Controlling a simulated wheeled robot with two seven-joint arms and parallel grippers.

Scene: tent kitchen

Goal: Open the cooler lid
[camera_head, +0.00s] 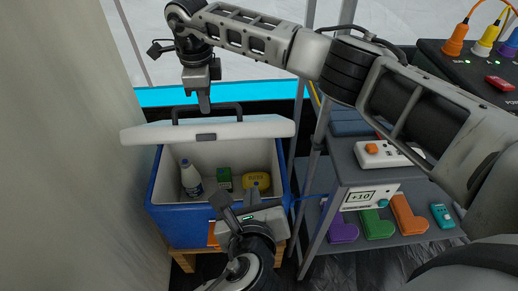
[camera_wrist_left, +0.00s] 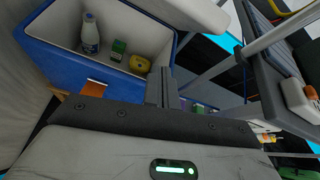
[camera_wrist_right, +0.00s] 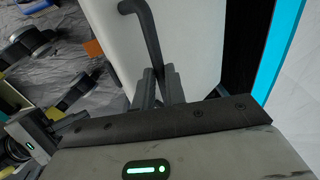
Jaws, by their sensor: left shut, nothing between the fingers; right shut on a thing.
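The blue cooler (camera_head: 185,222) stands with its white lid (camera_head: 250,130) raised, so its inside is visible. The lid has a dark bar handle (camera_head: 238,108) at the top. My right gripper (camera_head: 204,108) is shut on this handle; the handle also runs into its fingers in the right wrist view (camera_wrist_right: 149,30). My left gripper (camera_head: 220,200) is shut and empty in front of the cooler's open top, near its front rim. In the left wrist view its closed fingers (camera_wrist_left: 161,75) are beside the cooler's front corner. An orange latch (camera_head: 212,233) shows on the cooler's front.
Inside the cooler are a white bottle (camera_head: 191,180), a green box (camera_head: 224,178) and a yellow item (camera_head: 256,181). A grey shelf unit (camera_head: 350,170) with colored blocks stands close on the right. A tent wall (camera_head: 80,150) is on the left.

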